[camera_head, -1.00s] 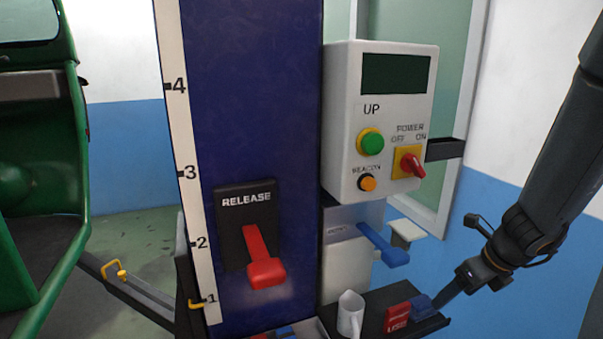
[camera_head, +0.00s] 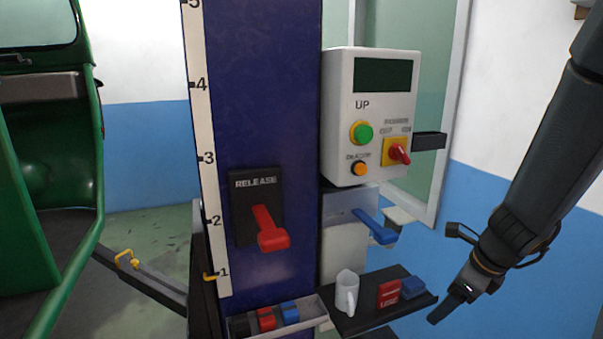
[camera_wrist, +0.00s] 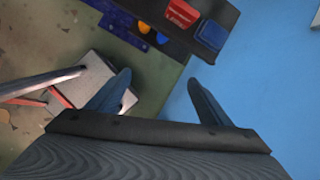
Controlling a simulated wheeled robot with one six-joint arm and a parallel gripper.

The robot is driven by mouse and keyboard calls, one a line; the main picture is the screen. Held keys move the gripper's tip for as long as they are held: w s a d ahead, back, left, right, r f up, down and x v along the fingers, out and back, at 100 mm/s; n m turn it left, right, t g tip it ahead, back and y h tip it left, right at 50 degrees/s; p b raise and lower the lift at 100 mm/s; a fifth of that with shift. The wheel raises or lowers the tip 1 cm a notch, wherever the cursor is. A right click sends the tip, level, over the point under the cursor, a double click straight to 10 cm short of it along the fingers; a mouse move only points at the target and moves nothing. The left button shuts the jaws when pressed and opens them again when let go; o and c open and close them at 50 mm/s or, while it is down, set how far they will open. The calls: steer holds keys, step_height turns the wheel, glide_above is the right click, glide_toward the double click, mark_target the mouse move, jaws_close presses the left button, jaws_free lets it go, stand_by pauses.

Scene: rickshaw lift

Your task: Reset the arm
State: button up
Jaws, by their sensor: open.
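My gripper (camera_head: 452,304) hangs at the lower right of the head view, right of the small shelf and apart from it. My arm comes down to it from the upper right. In the wrist view my gripper (camera_wrist: 163,100) shows two dark fingers spread apart with nothing between them. Beyond the fingers lie the floor and the blue wall.
A blue lift column (camera_head: 262,100) carries a red release lever (camera_head: 268,228). A white control box (camera_head: 368,115) and a blue lever (camera_head: 376,230) are right of it.

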steer(key=s+a+n+g+h+b, duration=0.1)
steer(key=s+a+n, duration=0.3)
steer(key=n, duration=0.9)
steer(key=s+a+r+n+g+b, duration=0.1)
steer(key=s+a+n, duration=0.3)
steer(key=a+n, duration=0.5)
steer(key=shift+a+n+h, duration=0.15)
steer(key=shift+n+h, duration=0.25)
steer(key=shift+n, duration=2.3)
steer(key=shift+r, duration=0.1)
